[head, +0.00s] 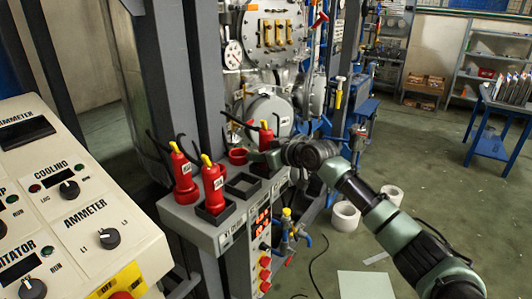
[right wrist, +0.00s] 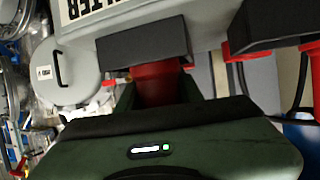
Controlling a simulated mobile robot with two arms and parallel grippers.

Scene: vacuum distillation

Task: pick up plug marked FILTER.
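Three red plugs with yellow tops stand on the grey panel in the head view: a left one (head: 184,178), a middle one (head: 213,185) and a far one (head: 266,138). Their small labels are too small to read there. My right gripper (head: 262,158) is at the far plug. In the right wrist view my right gripper (right wrist: 158,92) has a finger on each side of a red plug body (right wrist: 155,78), with no gap showing. The plug meets a black socket (right wrist: 145,43). Upside-down lettering on the panel ends in "LTER". My left gripper is not in view.
An empty black socket (head: 243,186) lies between the middle and far plugs. A cream control console (head: 75,215) fills the left, and a grey post (head: 170,80) rises behind the plugs. White rolls (head: 345,216) stand on the floor. A blue table (head: 493,145) is at the far right.

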